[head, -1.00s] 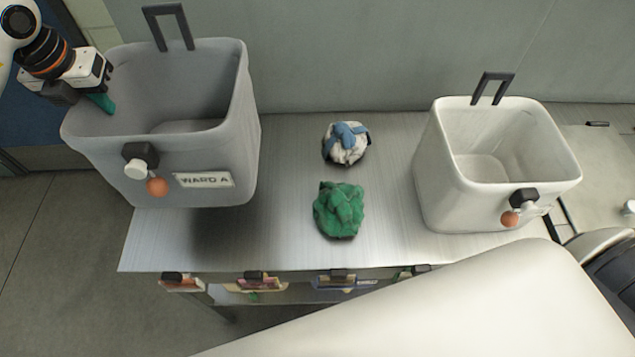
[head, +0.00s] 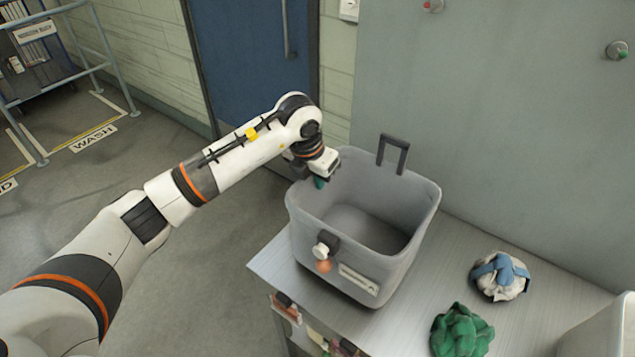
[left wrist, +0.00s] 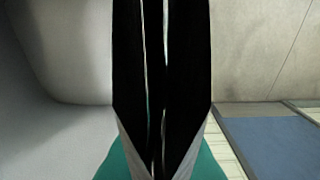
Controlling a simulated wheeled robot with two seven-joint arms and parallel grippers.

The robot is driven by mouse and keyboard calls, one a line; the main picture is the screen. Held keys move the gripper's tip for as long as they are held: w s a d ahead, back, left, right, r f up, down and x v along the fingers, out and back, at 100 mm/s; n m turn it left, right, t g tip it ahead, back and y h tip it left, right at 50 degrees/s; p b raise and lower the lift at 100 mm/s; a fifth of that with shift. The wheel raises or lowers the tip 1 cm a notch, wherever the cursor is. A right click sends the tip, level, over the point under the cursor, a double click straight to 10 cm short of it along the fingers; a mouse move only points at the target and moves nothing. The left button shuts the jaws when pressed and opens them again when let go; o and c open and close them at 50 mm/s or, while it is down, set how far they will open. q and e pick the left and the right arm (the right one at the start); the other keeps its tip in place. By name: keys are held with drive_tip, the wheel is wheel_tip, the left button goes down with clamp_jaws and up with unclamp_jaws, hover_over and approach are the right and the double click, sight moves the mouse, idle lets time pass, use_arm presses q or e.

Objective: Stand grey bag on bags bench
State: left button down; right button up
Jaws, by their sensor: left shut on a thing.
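The grey bag (head: 320,238) is an open-topped, upright tub with a dark handle, a white label and an orange tag on its front. It is over the left end of the metal bench (head: 462,250); I cannot tell whether its base touches the top. My left gripper (head: 319,182), with teal fingertips, is shut on the bag's left rim. In the left wrist view the dark fingers (left wrist: 160,130) are closed together, with the pale grey wall (left wrist: 55,125) beside them. My right gripper is not in view.
A blue-and-white cloth bundle (head: 500,276) and a green bundle (head: 462,332) lie on the bench right of the bag. A white bag (head: 603,332) is cut off at the lower right. A wall stands behind; open floor lies left.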

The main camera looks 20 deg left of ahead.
use_arm(q)
wheel_tip(320, 180, down, 2)
drive_tip(key=shift+f, duration=0.1)
drive_tip(key=shift+f, duration=0.25)
drive_tip(key=c, duration=1.6)
unclamp_jaws()
drive_tip(key=shift+o, duration=0.2)
drive_tip(key=shift+r, duration=0.1)
